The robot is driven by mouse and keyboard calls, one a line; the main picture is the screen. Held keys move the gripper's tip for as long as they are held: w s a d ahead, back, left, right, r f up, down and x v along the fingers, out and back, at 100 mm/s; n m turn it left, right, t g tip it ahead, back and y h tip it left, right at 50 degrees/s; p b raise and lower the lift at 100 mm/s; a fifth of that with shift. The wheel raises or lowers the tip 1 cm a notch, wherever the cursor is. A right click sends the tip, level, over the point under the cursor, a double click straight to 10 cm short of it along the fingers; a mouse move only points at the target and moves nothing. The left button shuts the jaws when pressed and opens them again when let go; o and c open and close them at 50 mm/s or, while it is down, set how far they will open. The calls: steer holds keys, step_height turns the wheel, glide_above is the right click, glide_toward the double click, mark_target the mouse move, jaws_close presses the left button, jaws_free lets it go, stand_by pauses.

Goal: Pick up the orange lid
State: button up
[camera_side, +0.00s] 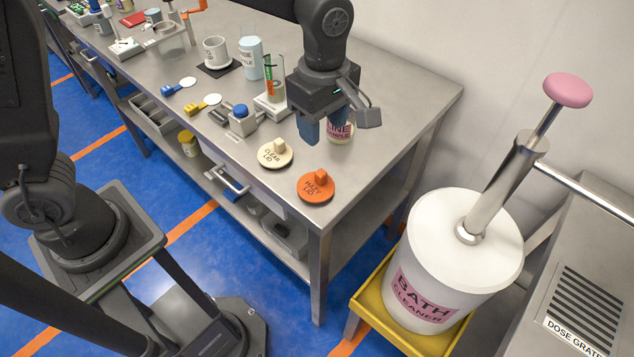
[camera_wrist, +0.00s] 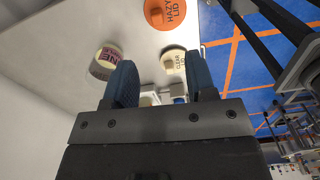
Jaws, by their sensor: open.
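The orange lid (camera_side: 317,188), marked "HAZY LID", lies flat near the front right corner of the steel table, its grip knob upward. It also shows at the top of the wrist view (camera_wrist: 168,12), partly cut off by the frame edge. My gripper (camera_side: 322,128) hangs above the table, behind the lid and apart from it. In the wrist view its two blue fingers (camera_wrist: 160,85) are spread with nothing held between them.
A cream lid (camera_side: 274,154), marked "CLEAR LID", lies just left of the orange lid. A labelled jar (camera_side: 341,133) stands close behind my fingers. A tube rack (camera_side: 270,104) and a blue-capped item (camera_side: 241,120) stand farther left.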

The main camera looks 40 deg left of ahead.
glide_above(324, 174)
steer(key=f, duration=0.8)
steer(key=shift+s+d, duration=0.1)
steer(key=shift+s, duration=0.3)
steer(key=shift+w+f, duration=0.2)
steer(key=shift+f, duration=1.25)
steer(key=shift+w+f, duration=0.15)
steer(key=shift+f, duration=1.25)
steer(key=shift+c, duration=0.4)
jaws_close()
